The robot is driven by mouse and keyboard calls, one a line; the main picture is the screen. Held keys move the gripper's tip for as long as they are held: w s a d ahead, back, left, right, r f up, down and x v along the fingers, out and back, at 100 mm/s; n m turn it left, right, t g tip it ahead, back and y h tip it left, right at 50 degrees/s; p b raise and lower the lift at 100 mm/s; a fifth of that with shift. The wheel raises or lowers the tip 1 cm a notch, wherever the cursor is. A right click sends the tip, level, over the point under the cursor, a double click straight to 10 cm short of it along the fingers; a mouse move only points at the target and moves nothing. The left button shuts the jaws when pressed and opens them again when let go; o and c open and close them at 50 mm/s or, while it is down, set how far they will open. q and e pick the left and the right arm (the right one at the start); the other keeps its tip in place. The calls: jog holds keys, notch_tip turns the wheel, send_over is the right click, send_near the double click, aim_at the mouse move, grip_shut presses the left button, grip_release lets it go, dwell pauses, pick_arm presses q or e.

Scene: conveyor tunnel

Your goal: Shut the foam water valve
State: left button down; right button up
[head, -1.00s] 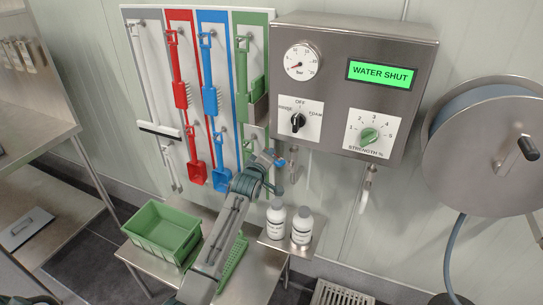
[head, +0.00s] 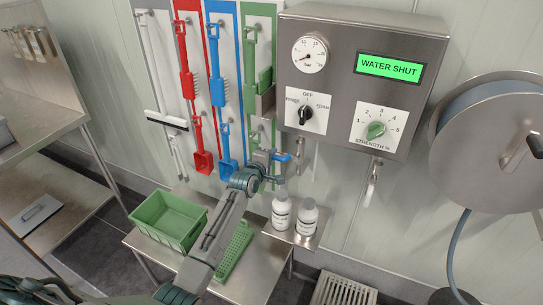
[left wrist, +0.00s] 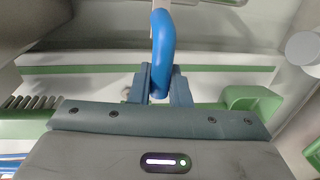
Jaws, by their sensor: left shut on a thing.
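The foam water valve's blue lever (head: 283,157) shows below the control box, lying roughly sideways. My left gripper (head: 267,161) is shut on it. In the left wrist view the curved blue lever (left wrist: 162,48) rises from between the two fingers (left wrist: 160,84). The valve body and pipe are mostly hidden behind the gripper. The control box (head: 340,70) has a green display (head: 390,67) reading WATER SHUT. Its black selector knob (head: 305,114) appears to point to OFF. The pressure gauge (head: 309,55) has its needle low. My right gripper is not in view.
Two white bottles (head: 282,213) stand on a small shelf right of my arm. A green crate (head: 168,222) sits on the steel table below. Coloured tools hang on the wall board (head: 254,35). A hose reel (head: 490,150) is at the right.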

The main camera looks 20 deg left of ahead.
pick_arm(q)
jog(key=shift+f, duration=0.1)
jog(key=c, duration=1.4)
grip_release()
jog(key=shift+s, duration=0.1)
jog(key=s+r+b, duration=0.1)
jog(key=s+r, duration=0.1)
jog(key=s, duration=0.8)
jog(key=shift+s+a, duration=0.2)
jog(key=shift+s, duration=0.05)
